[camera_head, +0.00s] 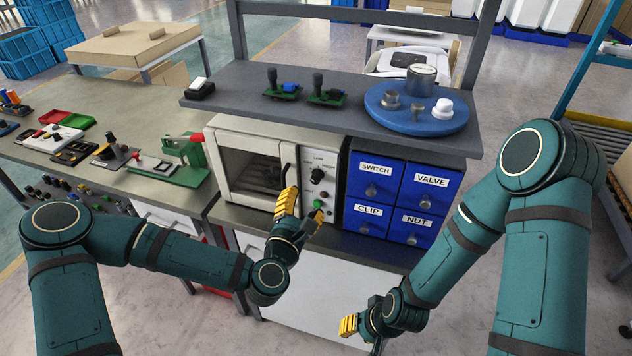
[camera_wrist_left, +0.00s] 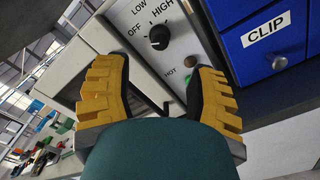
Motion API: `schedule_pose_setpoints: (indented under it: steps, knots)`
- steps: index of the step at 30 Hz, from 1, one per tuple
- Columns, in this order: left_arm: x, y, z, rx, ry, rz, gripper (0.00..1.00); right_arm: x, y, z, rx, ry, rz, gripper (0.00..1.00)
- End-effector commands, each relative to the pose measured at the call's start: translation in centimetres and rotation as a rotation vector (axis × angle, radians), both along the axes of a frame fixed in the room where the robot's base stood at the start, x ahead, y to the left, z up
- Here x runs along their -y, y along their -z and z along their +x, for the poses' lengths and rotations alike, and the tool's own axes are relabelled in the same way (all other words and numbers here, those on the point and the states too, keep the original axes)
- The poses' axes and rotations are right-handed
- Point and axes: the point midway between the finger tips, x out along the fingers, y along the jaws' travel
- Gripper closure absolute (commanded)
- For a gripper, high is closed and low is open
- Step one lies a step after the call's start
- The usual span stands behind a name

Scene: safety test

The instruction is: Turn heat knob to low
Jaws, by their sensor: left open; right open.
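The black heat knob (camera_head: 316,176) is on the front panel of the white oven (camera_head: 228,160), right of its door. In the left wrist view the knob (camera_wrist_left: 159,37) has the labels OFF, LOW and HIGH around it. Its exact pointer direction is hard to tell. My left gripper (camera_head: 304,208) is open and empty in front of the panel, just below the knob. In the left wrist view its yellow fingers (camera_wrist_left: 160,75) are spread apart, with the knob beyond them and not touched. My right gripper (camera_head: 356,331) is open and empty, low in front of the cabinet.
A green button (camera_head: 318,204) and a HOT label sit below the knob. The oven door handle (camera_head: 286,181) is close to its left. Blue drawers (camera_head: 388,195) stand to the right. A grey shelf (camera_head: 345,88) with a blue turntable (camera_head: 374,105) overhangs the oven.

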Motion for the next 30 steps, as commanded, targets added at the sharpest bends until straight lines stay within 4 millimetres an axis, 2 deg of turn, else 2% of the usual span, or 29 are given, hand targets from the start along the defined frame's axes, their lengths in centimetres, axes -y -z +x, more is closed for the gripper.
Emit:
schedule_pose_setpoints:
  steps: [6,12,18,27,28,30]
  knots:
    - [1.4,-0.2,4.2,0.003,0.000,0.000,0.44,0.0,0.0,0.0,0.000,0.000,0.000,0.60]
    - [2.3,-0.2,6.9,0.001,0.001,0.000,0.44,0.0,0.1,0.0,-0.001,-0.001,0.000,0.60]
    - [2.7,-0.2,8.2,0.002,0.001,0.001,0.44,0.0,0.1,0.0,-0.002,-0.002,0.000,0.60]
    - [2.8,-0.2,8.3,0.001,0.002,0.001,0.44,0.0,0.1,-0.1,-0.002,-0.002,0.000,0.60]
    - [2.8,-0.2,8.3,0.001,0.002,0.001,0.48,0.0,0.1,0.0,-0.002,-0.002,0.000,0.60]
    - [2.7,-0.2,8.3,0.000,0.001,0.001,0.73,0.0,0.1,0.0,-0.002,-0.002,0.000,0.60]
